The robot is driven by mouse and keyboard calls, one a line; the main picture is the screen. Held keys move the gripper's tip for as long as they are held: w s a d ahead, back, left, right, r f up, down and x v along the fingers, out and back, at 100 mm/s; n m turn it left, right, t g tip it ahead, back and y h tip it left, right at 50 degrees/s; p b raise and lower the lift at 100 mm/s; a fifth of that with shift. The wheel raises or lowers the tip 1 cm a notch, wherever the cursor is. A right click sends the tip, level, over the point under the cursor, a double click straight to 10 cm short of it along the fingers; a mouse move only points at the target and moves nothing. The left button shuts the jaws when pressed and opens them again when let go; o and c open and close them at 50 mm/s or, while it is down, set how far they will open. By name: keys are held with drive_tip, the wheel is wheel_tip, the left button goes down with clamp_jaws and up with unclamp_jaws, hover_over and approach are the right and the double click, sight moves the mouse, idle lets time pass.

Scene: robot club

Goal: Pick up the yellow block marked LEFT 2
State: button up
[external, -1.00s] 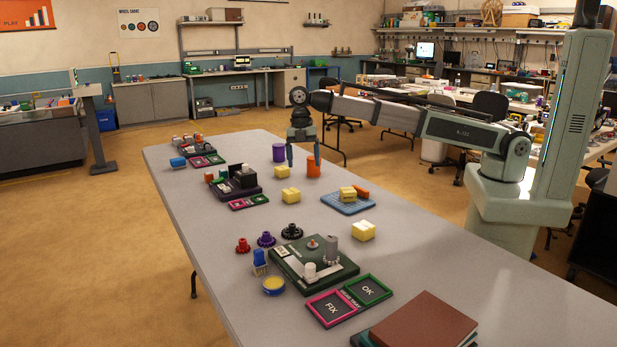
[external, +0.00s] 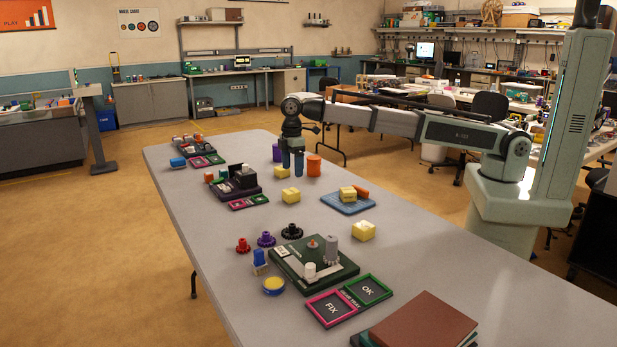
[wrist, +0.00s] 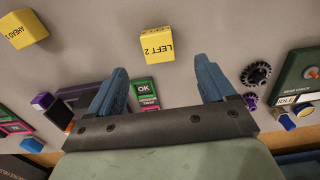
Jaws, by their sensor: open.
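The yellow block marked LEFT 2 (wrist: 157,45) lies on the table ahead of my fingers, near the middle of the wrist view, its lettering upside down there. In the external view it appears to be the yellow block (external: 291,195) just nearer the camera than my gripper. My gripper (external: 292,172) hangs over the table with its blue fingers pointing down. In the wrist view the fingers of my gripper (wrist: 161,75) are spread apart with nothing between them. The block is apart from both fingers.
Another yellow block, marked AHEAD 1 (wrist: 23,28), lies to the left. An orange cylinder (external: 314,166) stands close to my gripper. A dark device (external: 237,185), black gear (external: 292,231) and green board (external: 312,258) are nearby. A blue tray (external: 335,207) holds another yellow block.

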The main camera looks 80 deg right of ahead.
sight(291, 191)
wheel_tip(291, 191, down, 5)
drive_tip(key=shift+r, duration=0.1)
drive_tip(key=shift+w+f, duration=0.15)
drive_tip(key=shift+f, duration=1.25)
drive_tip(key=shift+w+f, duration=0.15)
drive_tip(key=shift+f, duration=1.2)
drive_tip(key=shift+c, duration=0.5)
drive_tip(key=c, duration=1)
drive_tip(key=shift+r, duration=0.15)
